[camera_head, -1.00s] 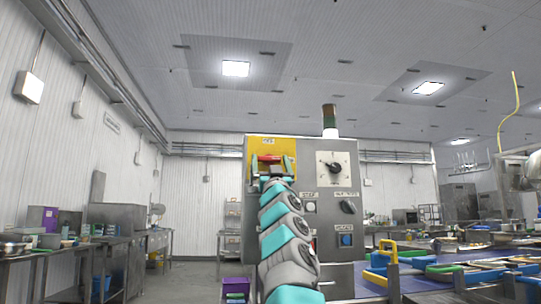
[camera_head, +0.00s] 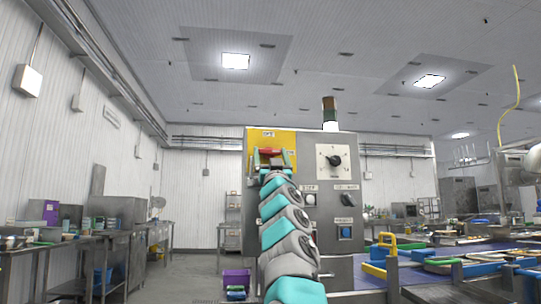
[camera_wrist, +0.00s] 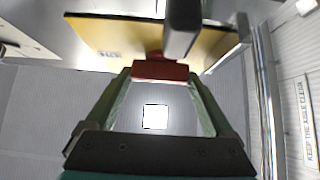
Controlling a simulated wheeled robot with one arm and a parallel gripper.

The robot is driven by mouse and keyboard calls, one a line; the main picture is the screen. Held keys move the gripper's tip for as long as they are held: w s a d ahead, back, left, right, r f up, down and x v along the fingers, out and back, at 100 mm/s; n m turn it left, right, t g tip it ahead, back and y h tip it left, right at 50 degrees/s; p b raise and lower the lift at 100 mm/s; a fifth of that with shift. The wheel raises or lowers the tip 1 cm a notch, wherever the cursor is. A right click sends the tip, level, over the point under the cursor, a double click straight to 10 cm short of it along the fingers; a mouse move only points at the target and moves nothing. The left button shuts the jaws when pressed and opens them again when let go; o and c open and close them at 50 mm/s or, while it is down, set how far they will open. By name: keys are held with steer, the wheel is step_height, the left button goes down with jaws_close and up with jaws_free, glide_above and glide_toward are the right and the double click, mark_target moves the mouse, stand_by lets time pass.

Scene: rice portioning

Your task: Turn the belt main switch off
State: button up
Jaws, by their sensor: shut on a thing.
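The belt main switch is on a yellow plate (camera_head: 285,139) at the top left of the grey control cabinet (camera_head: 340,262). Its red handle (camera_head: 268,152) sits in front of the plate. My gripper (camera_head: 268,160) is at the handle, with my arm reaching up from below. In the wrist view the red handle (camera_wrist: 160,71) lies between the tips of my two green fingers (camera_wrist: 160,82), and the gripper is shut on it. A grey bar (camera_wrist: 182,28) stands out near it. The yellow plate (camera_wrist: 112,38) spans the top. The lower part of the plate is hidden by my gripper in the head view.
A black rotary knob (camera_head: 335,160) sits right of the yellow plate. Another dark selector (camera_head: 348,200) and a blue button (camera_head: 345,232) are below. A signal lamp (camera_head: 330,108) stands on top. A conveyor with trays and a yellow-handled item (camera_head: 382,256) lies at right.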

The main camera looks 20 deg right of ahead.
steer(key=n+y+p, duration=0.1)
steer(key=n+y, duration=0.1)
steer(key=shift+d+r+t+y, duration=0.1)
steer(key=shift+t+y, duration=0.2)
steer(key=shift+y, duration=0.1)
steer(key=shift+n, duration=0.7)
steer(key=o, duration=1.1)
steer(key=shift+b+v, duration=3.9)
steer(key=shift+v, duration=0.1)
